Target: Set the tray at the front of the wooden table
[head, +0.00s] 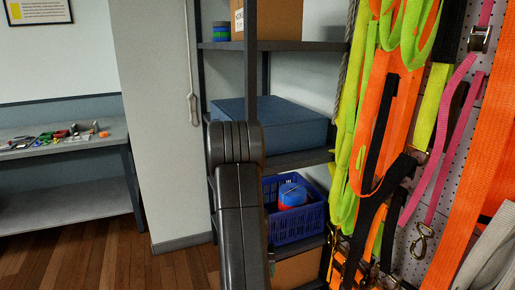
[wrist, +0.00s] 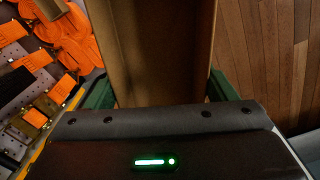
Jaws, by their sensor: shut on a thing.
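In the wrist view, my gripper (wrist: 160,92) has its two green fingers on either side of a brown tray (wrist: 150,45). It is shut on the tray, which stretches away from the fingers with raised edges along both sides. The tray's far end is cut off at the top of the view and its near end is hidden behind the gripper body. In the head view my dark arm stands in the middle, and neither the gripper nor the tray shows. No wooden table can be made out in either view.
A shelf rack behind my arm holds a blue box (head: 270,122) and a blue basket (head: 296,221). Orange, lime and pink straps (head: 385,120) hang on the right. A grey bench (head: 60,147) with small tools stands left. The wood floor (head: 100,255) between is clear.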

